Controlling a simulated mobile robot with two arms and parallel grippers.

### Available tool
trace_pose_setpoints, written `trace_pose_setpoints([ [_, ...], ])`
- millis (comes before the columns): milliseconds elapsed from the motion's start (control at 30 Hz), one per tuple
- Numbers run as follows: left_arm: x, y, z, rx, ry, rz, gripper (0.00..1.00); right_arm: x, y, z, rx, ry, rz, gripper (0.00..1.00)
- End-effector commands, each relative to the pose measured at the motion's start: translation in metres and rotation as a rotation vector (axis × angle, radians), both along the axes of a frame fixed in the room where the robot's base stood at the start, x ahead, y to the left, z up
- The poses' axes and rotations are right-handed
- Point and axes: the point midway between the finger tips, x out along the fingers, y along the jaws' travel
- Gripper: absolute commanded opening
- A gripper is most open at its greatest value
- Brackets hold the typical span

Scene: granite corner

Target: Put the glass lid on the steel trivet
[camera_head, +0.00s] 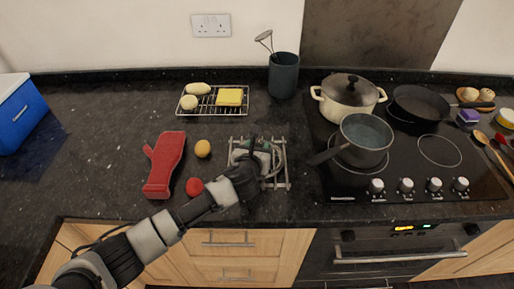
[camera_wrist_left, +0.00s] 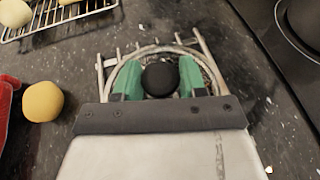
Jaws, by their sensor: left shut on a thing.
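My left gripper (camera_head: 257,148) is shut on the black knob of the glass lid; in the left wrist view the green fingers (camera_wrist_left: 160,84) sit on either side of the knob. The glass lid (camera_wrist_left: 134,65) shows as a round metal rim around the fingers, mostly hidden by my gripper. The steel trivet (camera_head: 287,183), a rack of metal bars, is on the dark counter directly below the lid; its bar ends (camera_wrist_left: 203,42) stick out past the rim. I cannot tell whether the lid touches the bars. My right gripper is not in view.
A red mitt (camera_head: 164,166), a yellow ball (camera_head: 203,148) and a red ball (camera_head: 194,187) lie left of the trivet. A wire rack (camera_head: 214,112) with food and a utensil pot (camera_head: 284,76) stand behind. A saucepan (camera_head: 364,142) on the hob has its handle near the trivet's right side.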

Motion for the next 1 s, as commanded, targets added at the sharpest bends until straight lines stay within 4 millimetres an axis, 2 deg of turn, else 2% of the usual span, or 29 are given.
trace_pose_setpoints([
  [33, 0.000, 0.000, -0.001, 0.001, 0.000, 0.000, 0.44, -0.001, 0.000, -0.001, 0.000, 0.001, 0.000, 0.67],
  [200, 0.000, 0.000, -0.001, 0.001, 0.000, 0.000, 0.67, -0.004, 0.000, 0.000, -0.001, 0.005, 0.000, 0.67],
  [567, -0.004, 0.001, 0.002, 0.001, 0.000, 0.000, 0.67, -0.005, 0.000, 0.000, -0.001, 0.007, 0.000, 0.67],
  [767, -0.031, 0.007, 0.012, 0.000, 0.000, -0.002, 0.67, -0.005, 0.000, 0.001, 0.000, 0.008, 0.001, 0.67],
  [1000, -0.075, 0.017, 0.027, -0.001, 0.000, -0.002, 0.67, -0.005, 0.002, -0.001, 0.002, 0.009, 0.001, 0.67],
])
